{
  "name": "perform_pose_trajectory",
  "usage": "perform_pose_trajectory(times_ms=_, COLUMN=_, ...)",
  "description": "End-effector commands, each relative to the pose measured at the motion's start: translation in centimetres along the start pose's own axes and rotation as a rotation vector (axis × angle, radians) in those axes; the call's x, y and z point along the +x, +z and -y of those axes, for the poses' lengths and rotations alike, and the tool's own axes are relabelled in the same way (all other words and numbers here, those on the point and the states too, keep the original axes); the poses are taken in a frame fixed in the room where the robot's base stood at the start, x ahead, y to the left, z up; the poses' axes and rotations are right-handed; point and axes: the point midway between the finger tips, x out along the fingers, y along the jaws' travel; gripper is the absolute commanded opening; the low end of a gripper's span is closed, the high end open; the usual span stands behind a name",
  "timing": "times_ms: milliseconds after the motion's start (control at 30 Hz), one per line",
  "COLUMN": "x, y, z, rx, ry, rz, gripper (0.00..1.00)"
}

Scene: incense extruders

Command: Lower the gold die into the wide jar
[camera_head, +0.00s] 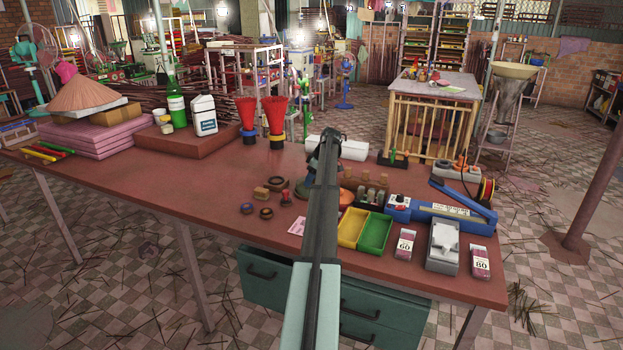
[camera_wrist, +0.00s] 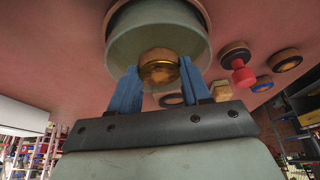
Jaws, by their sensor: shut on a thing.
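In the wrist view my gripper (camera_wrist: 158,72) has its two blue fingers shut on the gold die (camera_wrist: 158,68), a short, round, brass-coloured piece. The wide jar (camera_wrist: 117,55), grey-green and round, is just beyond the fingertips, and the die overlaps its rim in the picture. I cannot tell whether the die is above the mouth or partly inside it. In the head view my arm covers the die and most of the gripper. Part of a dark greenish round thing, probably the jar (camera_head: 301,190), shows just left of the arm.
Beside the jar in the wrist view are a red knobbed piece (camera_wrist: 240,73) and several small rings. In the head view a yellow tray (camera_head: 353,228), a green tray (camera_head: 375,235) and a blue tool (camera_head: 440,212) stand right of my arm. The left front tabletop is clear.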

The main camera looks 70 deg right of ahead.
Motion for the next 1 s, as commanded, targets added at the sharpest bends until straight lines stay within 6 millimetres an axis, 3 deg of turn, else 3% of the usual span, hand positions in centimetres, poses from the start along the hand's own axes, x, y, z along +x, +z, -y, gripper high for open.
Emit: perform_pose_trajectory(times_ms=1000, x=1.1, y=0.5, z=0.0, rx=0.0, ry=0.001, rz=-0.001, gripper=0.08)
